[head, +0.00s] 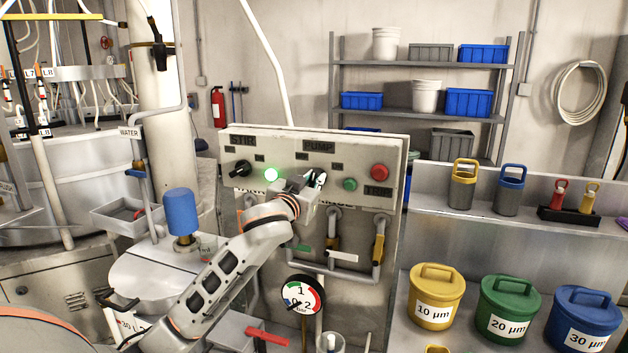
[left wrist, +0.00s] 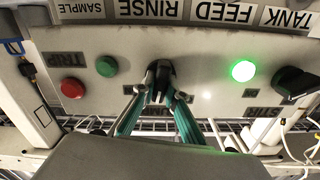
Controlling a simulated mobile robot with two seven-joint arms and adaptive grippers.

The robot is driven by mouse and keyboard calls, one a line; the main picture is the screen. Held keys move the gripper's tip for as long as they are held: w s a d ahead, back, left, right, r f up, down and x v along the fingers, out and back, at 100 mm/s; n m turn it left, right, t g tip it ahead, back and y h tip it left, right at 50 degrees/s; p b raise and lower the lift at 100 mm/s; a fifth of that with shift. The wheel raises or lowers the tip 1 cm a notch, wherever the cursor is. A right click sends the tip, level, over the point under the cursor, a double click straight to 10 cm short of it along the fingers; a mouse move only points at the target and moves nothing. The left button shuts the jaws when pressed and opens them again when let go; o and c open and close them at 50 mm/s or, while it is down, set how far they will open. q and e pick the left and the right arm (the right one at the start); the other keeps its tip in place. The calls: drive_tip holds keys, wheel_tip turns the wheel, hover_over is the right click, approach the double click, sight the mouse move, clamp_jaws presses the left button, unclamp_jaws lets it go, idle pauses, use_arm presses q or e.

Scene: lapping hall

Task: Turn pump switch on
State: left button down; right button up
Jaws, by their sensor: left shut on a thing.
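The control panel (head: 225,155) stands upright in the middle of the head view, with a PUMP label (head: 319,146) near its top. My left gripper (head: 316,182) is at the panel face just below that label. In the left wrist view, the black pump switch knob (left wrist: 160,73) sits between the two fingertips of my left gripper (left wrist: 160,92), which are shut on it. In the head view the gripper largely hides the knob, so its exact angle is hard to tell. My right gripper is not in view.
A lit green lamp (head: 271,174) and the black STIR knob (head: 240,169) are left of my gripper. A green button (head: 350,184) and a red button (head: 380,172) are close on its right. Pipes with valves and a gauge (head: 302,295) are below.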

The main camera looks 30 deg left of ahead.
use_arm(q)
drive_tip(key=m, duration=0.5)
drive_tip(key=shift+d, duration=0.1)
drive_tip(key=shift+d+f+m, duration=0.1)
drive_tip(key=shift+m, duration=2.3)
drive_tip(key=c, duration=2)
unclamp_jaws()
drive_tip(key=shift+c, duration=0.2)
